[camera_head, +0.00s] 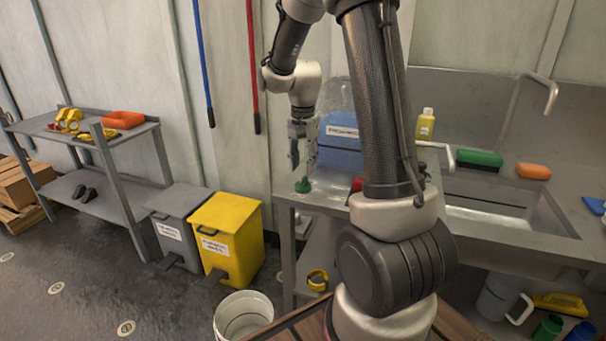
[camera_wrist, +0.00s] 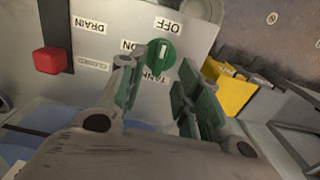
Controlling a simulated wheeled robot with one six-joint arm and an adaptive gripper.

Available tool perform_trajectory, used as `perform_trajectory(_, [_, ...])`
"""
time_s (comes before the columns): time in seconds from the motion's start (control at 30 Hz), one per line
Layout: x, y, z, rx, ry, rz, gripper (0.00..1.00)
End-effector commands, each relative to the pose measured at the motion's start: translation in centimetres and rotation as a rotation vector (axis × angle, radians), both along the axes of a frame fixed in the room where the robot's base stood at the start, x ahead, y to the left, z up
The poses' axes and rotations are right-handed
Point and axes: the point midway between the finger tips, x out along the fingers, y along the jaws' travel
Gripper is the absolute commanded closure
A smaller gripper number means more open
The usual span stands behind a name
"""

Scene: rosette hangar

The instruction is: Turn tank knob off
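The green tank knob (camera_wrist: 161,57) sits on a grey panel (camera_wrist: 98,20) in the wrist view. A short white mark on it runs roughly up and down in the picture. The label OFF is above it, ON to its left, and TANK, partly hidden, below it. In the head view the knob (camera_head: 303,185) is on the bench's left end. My gripper (camera_head: 303,142) is above the knob, pointing down. In the wrist view my gripper (camera_wrist: 155,75) is open, its green-padded fingers apart and nothing held between them. The knob shows just beyond the fingertips; contact cannot be told.
A red knob (camera_wrist: 47,60) is left of the DRAIN label in the wrist view. A blue tank (camera_head: 338,140) stands behind my gripper. A sink (camera_head: 490,205) is right; yellow (camera_head: 235,235) and grey bins (camera_head: 178,225) and a white bucket (camera_head: 243,312) are on the floor.

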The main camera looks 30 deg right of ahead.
Motion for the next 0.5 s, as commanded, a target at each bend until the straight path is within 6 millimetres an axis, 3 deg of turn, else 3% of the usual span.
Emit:
perform_trajectory(0.2, [0.0,0.0,4.8,-0.001,-0.004,0.000,0.66])
perform_trajectory(0.33, [0.0,0.0,6.6,0.000,-0.001,0.000,0.66])
perform_trajectory(0.5, [0.0,0.0,7.4,0.000,0.001,0.000,0.66])
